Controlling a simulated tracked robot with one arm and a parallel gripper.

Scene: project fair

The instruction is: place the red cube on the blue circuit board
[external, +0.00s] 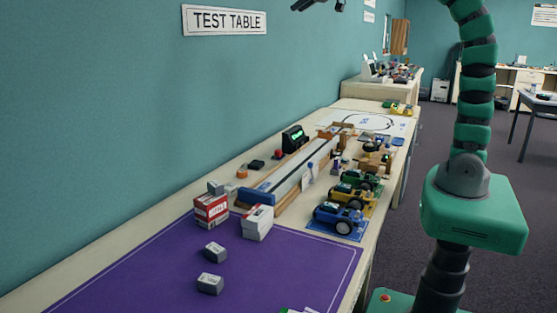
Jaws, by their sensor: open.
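My gripper (318,4) shows only in part, as dark pieces at the top edge, high above the table and left of my green arm. It is open, with nothing seen between its fingers. I cannot pick out a plain red cube for sure. A red and white box (211,211) stands at the back edge of the purple mat, with a small grey block on top. A tiny red piece (278,154) sits near the wall, behind the long track. No clear blue circuit board can be told; a flat blue sheet (318,226) lies under a blue toy car (338,217).
The purple mat (130,272) is mostly bare at front left. Two grey blocks (210,284) and a white box (258,222) stand on it. A long track (290,182), several toy cars and a lit black device (294,139) crowd the table's middle.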

